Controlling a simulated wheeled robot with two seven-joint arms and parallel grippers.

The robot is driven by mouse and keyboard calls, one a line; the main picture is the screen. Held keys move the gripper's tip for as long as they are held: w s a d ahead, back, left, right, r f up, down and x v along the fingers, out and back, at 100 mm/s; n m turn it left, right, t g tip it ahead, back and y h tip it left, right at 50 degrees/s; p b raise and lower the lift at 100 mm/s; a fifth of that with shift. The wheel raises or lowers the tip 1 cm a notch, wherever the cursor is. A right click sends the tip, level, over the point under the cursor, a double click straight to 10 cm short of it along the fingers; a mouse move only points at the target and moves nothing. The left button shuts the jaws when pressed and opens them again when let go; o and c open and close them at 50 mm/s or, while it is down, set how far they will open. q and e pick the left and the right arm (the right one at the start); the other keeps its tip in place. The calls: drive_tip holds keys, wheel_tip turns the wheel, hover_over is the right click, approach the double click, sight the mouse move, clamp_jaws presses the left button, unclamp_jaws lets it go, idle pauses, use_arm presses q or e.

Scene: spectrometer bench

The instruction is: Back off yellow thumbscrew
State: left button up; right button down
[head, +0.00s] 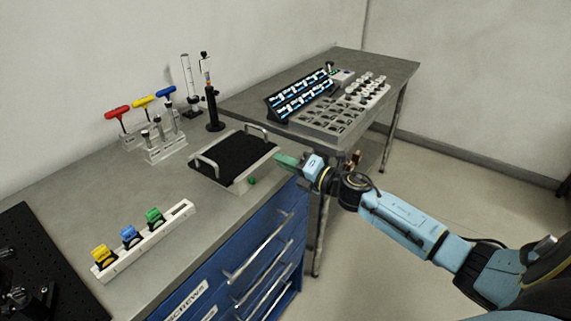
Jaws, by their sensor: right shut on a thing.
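My right gripper (294,161) reaches in from the right, at the right edge of the tray with the black mat (196,173). It is shut on a small dull green piece (286,161), whose shape is hard to make out. No yellow thumbscrew can be made out for certain. A yellow piece (101,254) sits at the near left end of a white rail (119,266), well away from the gripper. A yellow T-handle (140,102) stands in a rack at the back left. My left gripper is not in view.
Blue (131,234) and green (154,216) pieces share the rail. Cylinders and a post (212,112) stand behind. A second table (391,67) holds a dark rack (291,98) and a grey tray (308,127).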

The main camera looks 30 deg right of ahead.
idle(0.4)
drive_tip(key=c, duration=1.4)
unclamp_jaws()
drive_tip(key=v, duration=1.3)
drive_tip(key=shift+s+d, duration=0.15)
drive_tip(key=shift+s, duration=0.1)
drive_tip(key=shift+f, duration=0.1)
